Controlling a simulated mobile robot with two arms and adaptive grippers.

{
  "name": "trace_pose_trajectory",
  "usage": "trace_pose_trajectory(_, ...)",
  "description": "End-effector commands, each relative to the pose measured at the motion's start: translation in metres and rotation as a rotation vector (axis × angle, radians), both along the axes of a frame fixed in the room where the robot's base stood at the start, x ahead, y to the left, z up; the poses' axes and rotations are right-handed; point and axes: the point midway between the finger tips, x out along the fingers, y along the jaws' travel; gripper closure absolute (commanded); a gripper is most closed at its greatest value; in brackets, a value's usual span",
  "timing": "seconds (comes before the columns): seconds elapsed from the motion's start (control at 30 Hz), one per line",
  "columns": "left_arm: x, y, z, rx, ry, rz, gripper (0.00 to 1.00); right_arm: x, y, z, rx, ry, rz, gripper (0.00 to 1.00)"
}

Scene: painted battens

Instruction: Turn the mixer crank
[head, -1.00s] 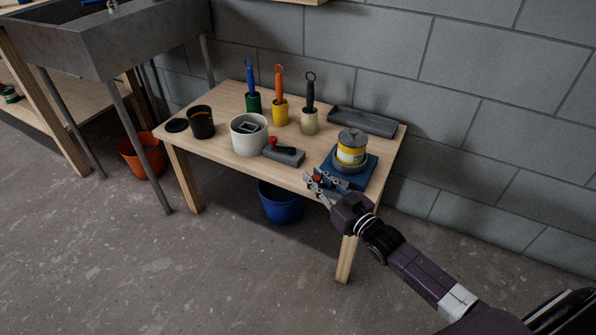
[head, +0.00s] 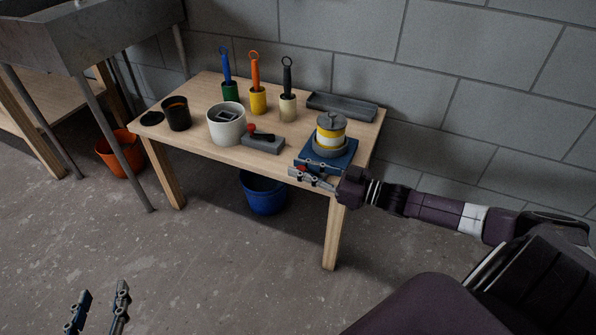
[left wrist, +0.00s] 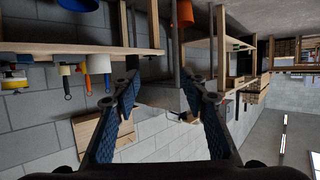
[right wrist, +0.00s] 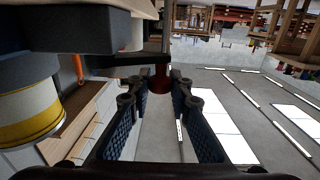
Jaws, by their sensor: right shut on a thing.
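The mixer (head: 343,160) has a blue base at the right front of the wooden table. A grey can with yellow and white bands (head: 331,135) stands upright on it. The crank's red knob (head: 301,168) is at the base's front-left edge, partly hidden by my right gripper (head: 303,176). In the right wrist view the red knob (right wrist: 160,80) sits between the fingertips of my right gripper (right wrist: 157,96), which is shut on it. My left gripper (head: 98,300) is low at the front left, well away from the table. Its fingers are apart and empty in the left wrist view (left wrist: 168,90).
A grey block with a red-knobbed lever (head: 263,144), a white pot (head: 226,124), a black cup (head: 176,113) and several upright handled tools stand on the table. A grey tray (head: 342,106) lies at the back. A blue bucket (head: 263,193) is below. The floor in front is clear.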

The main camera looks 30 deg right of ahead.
Motion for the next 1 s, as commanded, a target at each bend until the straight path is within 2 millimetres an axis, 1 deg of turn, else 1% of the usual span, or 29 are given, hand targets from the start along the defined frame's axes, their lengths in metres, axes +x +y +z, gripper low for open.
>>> trace_pose_trajectory(0.1,0.007,-0.004,0.014,-0.017,-0.073,-0.005,0.60,-0.001,-0.001,-0.001,-0.002,0.000,0.021,1.00)
trace_pose_trajectory(0.3,0.011,-0.007,0.029,-0.033,-0.134,-0.009,0.60,-0.002,-0.001,0.000,-0.001,-0.001,0.039,1.00)
trace_pose_trajectory(0.73,0.011,-0.007,0.032,-0.036,-0.146,-0.010,0.60,-0.003,0.000,0.000,0.000,0.000,0.042,1.00)
trace_pose_trajectory(0.77,0.011,-0.007,0.032,-0.036,-0.146,-0.010,0.60,-0.003,0.000,0.000,0.000,0.000,0.042,0.78)
trace_pose_trajectory(0.9,0.011,-0.007,0.032,-0.035,-0.145,-0.009,0.60,-0.003,0.000,0.000,0.000,0.000,0.042,0.64)
trace_pose_trajectory(1.0,0.011,-0.007,0.032,-0.035,-0.145,-0.009,0.60,-0.003,0.000,0.000,0.000,0.000,0.042,0.64)
